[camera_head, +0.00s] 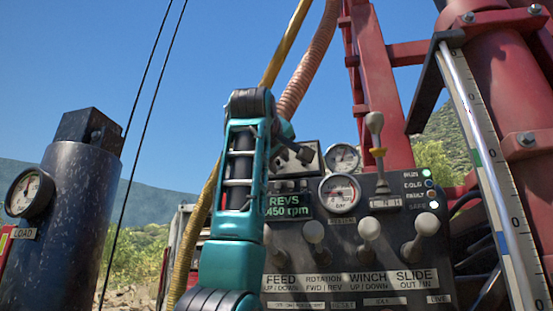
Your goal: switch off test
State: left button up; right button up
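A black control panel (350,255) fills the lower middle of the head view. It carries a row of grey-knobbed levers: the rotation lever (314,233), the winch lever (369,230) and the slide lever (427,225). The feed lever is mostly hidden behind my arm. A taller gear lever (375,124) with a yellow collar stands above an L N H plate. The green display (289,206) reads REVS 450 rpm. My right gripper is out of view.
Status lamps (430,183) sit at the panel's upper right; the RUN lamp looks lit. Pressure gauges (340,192) stand above the levers. A dark load cylinder (62,220) is at left, a red mast (380,60) behind, and a marked steel rod (490,170) at right.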

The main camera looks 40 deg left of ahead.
pick_arm(q)
grip_shut()
jog(key=f+t+y+b, duration=0.1)
jog(key=t+b, duration=0.1)
jog(key=b, duration=0.2)
jog(key=shift+f, duration=0.4)
jog(key=shift+w+a+f+t+y+b, duration=0.15)
jog(key=shift+t+y+b, duration=0.35)
jog(key=shift+t+y, duration=0.6)
jog(key=shift+t, duration=0.1)
jog(key=shift+o, duration=1.1)
grip_release()
